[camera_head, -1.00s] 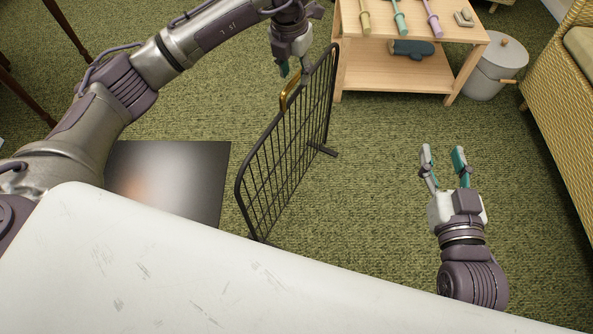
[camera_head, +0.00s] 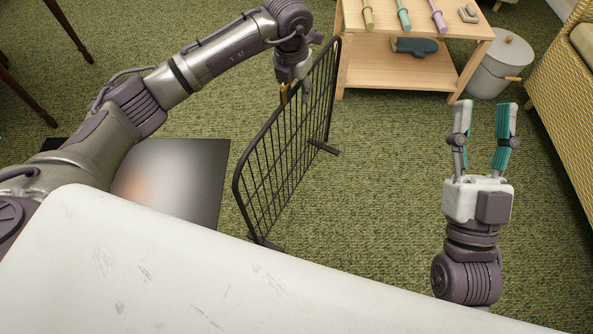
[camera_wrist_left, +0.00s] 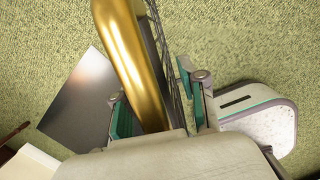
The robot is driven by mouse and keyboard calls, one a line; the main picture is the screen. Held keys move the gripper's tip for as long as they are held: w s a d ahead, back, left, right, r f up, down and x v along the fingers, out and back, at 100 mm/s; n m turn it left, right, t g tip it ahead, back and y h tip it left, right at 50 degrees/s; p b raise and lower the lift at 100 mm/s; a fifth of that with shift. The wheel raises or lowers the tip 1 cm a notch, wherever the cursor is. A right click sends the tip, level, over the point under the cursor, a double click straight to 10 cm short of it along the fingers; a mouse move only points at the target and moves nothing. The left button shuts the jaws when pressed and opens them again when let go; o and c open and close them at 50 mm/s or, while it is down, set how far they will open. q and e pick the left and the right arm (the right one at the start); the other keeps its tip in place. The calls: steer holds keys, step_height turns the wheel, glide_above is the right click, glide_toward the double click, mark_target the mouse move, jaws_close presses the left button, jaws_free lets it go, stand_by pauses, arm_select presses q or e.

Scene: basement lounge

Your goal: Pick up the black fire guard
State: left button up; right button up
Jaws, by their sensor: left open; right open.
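The black fire guard (camera_head: 283,150), a mesh panel with a dark frame and feet, stands upright on the carpet in the middle of the head view. Its brass handle (camera_head: 284,94) shows near my left gripper (camera_head: 294,90), which is over the guard's top edge. In the left wrist view the gold handle (camera_wrist_left: 130,60) lies between the teal-padded fingers of my open left gripper (camera_wrist_left: 155,110), with the mesh just beside it. Whether the fingers touch the handle I cannot tell. My right gripper (camera_head: 485,125) is open and empty over the carpet at the right.
A wooden shelf table (camera_head: 405,70) with several coloured-handled tools stands behind the guard. A grey lidded bin (camera_head: 497,65) and a wicker seat (camera_head: 565,95) are at the right. A dark hearth plate (camera_head: 175,180) lies left of the guard. Carpet right of the guard is clear.

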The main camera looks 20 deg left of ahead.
arm_select(q)
jaws_close()
stand_by(0.3)
steer(key=shift+w+r, duration=0.1)
steer(key=shift+r, duration=0.05)
steer(key=shift+r, duration=0.1)
